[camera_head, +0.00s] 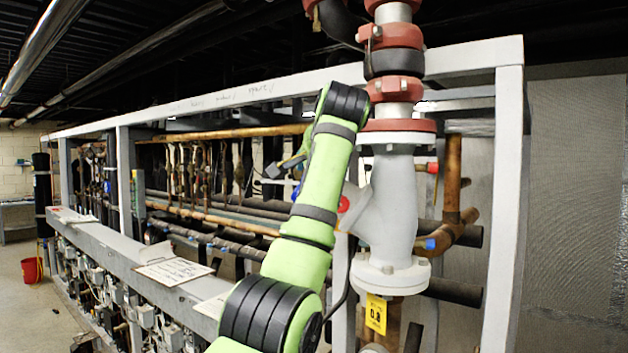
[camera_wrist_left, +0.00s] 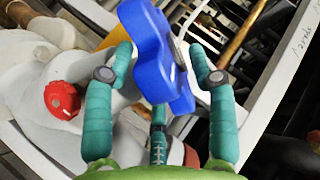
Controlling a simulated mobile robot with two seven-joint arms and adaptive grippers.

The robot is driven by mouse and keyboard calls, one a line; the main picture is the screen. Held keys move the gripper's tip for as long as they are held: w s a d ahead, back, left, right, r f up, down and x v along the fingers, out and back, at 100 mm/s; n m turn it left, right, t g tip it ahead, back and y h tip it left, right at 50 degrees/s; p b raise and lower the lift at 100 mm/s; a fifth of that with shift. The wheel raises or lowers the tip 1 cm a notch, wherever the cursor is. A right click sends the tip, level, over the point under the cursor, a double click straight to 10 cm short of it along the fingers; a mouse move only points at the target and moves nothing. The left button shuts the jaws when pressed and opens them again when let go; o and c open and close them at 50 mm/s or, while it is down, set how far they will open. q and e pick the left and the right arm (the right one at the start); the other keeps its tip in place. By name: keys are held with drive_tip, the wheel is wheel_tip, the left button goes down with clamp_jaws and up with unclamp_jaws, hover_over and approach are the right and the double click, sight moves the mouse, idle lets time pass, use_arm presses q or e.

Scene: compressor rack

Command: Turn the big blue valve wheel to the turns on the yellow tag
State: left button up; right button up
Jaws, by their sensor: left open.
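The big blue valve wheel (camera_wrist_left: 158,52) fills the upper middle of the left wrist view, with a lobed rim. My left gripper (camera_wrist_left: 160,62) is open, its teal fingers on either side of the wheel and another finger below; I cannot tell whether they touch it. In the head view my green left arm hides most of the area beside the valve body (camera_head: 390,205), and the gripper is not clearly visible there. The yellow tag (camera_head: 376,312) hangs under the valve's lower flange and appears to read 0.8. My right gripper is not in view.
A red round knob (camera_wrist_left: 62,98) sits on the pale valve body left of the wheel. White rack posts (camera_head: 508,200) and copper pipes (camera_head: 452,180) stand around the valve. Papers (camera_head: 173,271) lie on the ledge. A red bucket (camera_head: 31,269) stands on the floor far left.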

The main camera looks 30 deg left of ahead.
use_arm(q)
drive_tip(key=v, duration=0.9)
drive_tip(key=shift+w+f, duration=0.1)
drive_tip(key=shift+f, duration=0.05)
drive_tip(key=shift+f, duration=0.1)
